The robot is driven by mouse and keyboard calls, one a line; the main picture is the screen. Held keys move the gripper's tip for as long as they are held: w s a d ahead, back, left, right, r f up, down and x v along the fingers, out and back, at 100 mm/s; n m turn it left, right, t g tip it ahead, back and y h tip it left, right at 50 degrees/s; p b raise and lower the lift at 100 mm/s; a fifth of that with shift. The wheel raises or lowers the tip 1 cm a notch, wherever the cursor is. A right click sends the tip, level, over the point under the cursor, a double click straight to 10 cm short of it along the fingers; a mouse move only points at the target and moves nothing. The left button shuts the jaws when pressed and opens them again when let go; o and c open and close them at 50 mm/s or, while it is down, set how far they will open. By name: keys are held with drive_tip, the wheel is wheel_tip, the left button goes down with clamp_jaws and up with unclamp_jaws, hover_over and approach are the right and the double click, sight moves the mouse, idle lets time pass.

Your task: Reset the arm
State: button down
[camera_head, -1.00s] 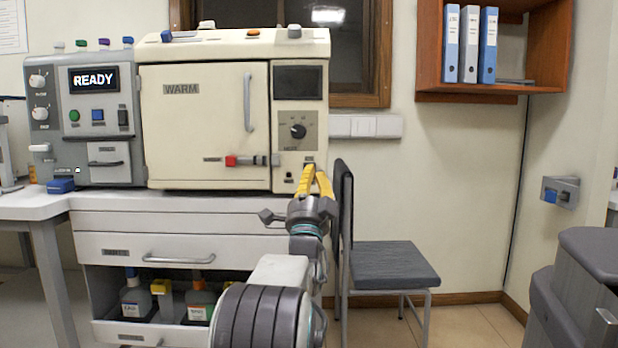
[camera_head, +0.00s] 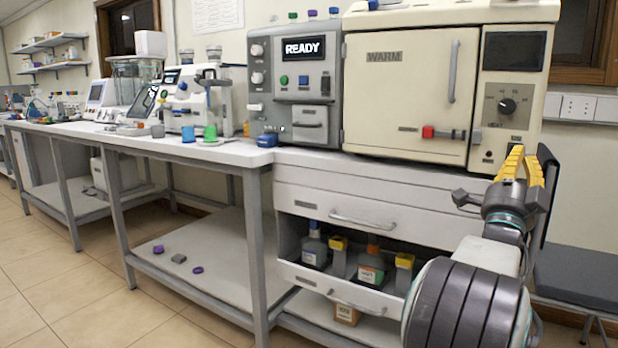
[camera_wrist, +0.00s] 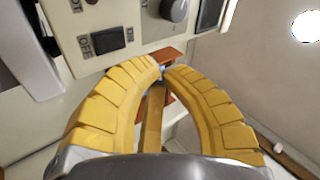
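My gripper (camera_head: 524,162) has yellow segmented fingers and points up in front of the lower right of the cream oven, just below its control panel. In the wrist view the fingers (camera_wrist: 163,70) curve inward and their tips almost meet, with only a narrow gap. Another yellow bar shows behind them, between the two curved fingers. I see nothing held. The oven's dark square switch shows just beyond the fingers in the wrist view. From these views I cannot tell the distance from the fingertips to the oven.
The cream WARM oven (camera_head: 405,105) and grey READY unit (camera_head: 292,85) stand on the bench. Below, an open drawer (camera_head: 345,285) holds several bottles. A chair (camera_head: 578,278) is at right. A long bench (camera_head: 215,150) with instruments extends left. The floor (camera_head: 60,295) at lower left is clear.

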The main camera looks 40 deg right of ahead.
drive_tip(key=w+a+r+n+t+y+p, duration=0.2)
drive_tip(key=w+a+n+t+y+p, duration=0.15)
drive_tip(key=w+p, duration=0.35)
drive_tip(key=w+a+r+n+t+y+p, duration=0.25)
drive_tip(key=w+a+n+y+p, duration=0.2)
drive_tip(key=w, duration=0.55)
drive_tip(key=w+a+n+y+p, duration=0.3)
drive_tip(key=w+a+p, duration=0.15)
drive_tip(key=a, duration=0.25)
drive_tip(key=w+a+n+y+p, duration=0.3)
drive_tip(key=a+y+p, duration=0.15)
drive_tip(key=a, duration=0.35)
drive_tip(key=s+a+n+g+y+p, duration=0.1)
drive_tip(key=s+a+n+y+p, duration=0.15)
drive_tip(key=a+n+p, duration=0.55)
drive_tip(key=s+a+n+g+y+p, duration=0.15)
drive_tip(key=a+y+p, duration=0.3)
drive_tip(key=a, duration=0.75)
drive_tip(key=s+a+r+n+g+y+p, duration=0.2)
drive_tip(key=s+a+n+g+p, duration=0.3)
drive_tip(key=s+a+n+p, duration=0.2)
drive_tip(key=s+a+p, duration=0.2)
drive_tip(key=s+a, duration=0.2)
drive_tip(key=s, duration=0.2)
drive_tip(key=shift+s, duration=0.25)
drive_tip(key=shift+y, duration=0.25)
